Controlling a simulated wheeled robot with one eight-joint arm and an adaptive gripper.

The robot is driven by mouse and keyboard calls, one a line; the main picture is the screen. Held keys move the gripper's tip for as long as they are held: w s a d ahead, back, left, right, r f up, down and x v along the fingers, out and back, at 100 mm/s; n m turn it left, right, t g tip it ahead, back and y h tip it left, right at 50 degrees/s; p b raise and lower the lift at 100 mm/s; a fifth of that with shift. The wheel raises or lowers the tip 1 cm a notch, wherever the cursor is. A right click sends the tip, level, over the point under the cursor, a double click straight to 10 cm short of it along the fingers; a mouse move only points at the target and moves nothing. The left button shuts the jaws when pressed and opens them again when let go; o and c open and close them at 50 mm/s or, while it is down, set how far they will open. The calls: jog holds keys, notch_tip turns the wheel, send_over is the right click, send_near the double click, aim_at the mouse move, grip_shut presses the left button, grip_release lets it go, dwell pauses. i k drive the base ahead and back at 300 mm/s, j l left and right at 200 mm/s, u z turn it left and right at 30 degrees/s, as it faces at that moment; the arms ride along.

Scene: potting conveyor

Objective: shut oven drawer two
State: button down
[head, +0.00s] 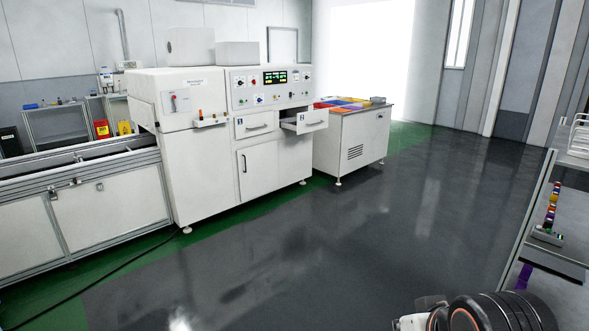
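The white oven machine (195,175) stands at the left of the middle in the head view. Two drawers sit side by side under its control panel. The right drawer (312,122), which I take as drawer two, is pulled out toward the aisle. The left drawer (253,124) looks shut, with its front flush with the cabinet. Each drawer front has a bar handle and a small label too small to read surely. Part of my arm shows at the bottom right edge, far from the drawers. My gripper is not in view.
A conveyor (105,205) joins the oven on the left. A white cabinet (352,145) with coloured trays on top stands just right of the open drawer. A grey bench (570,200) runs along the right edge. The dark floor between is clear, except for a cable at lower left.

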aim_at(304, 123)
jog(key=i, duration=3.25)
jog(key=i+l, duration=0.1)
jog(key=i, duration=1.5)
jog(key=i+u, duration=0.1)
jog(key=i, duration=1.5)
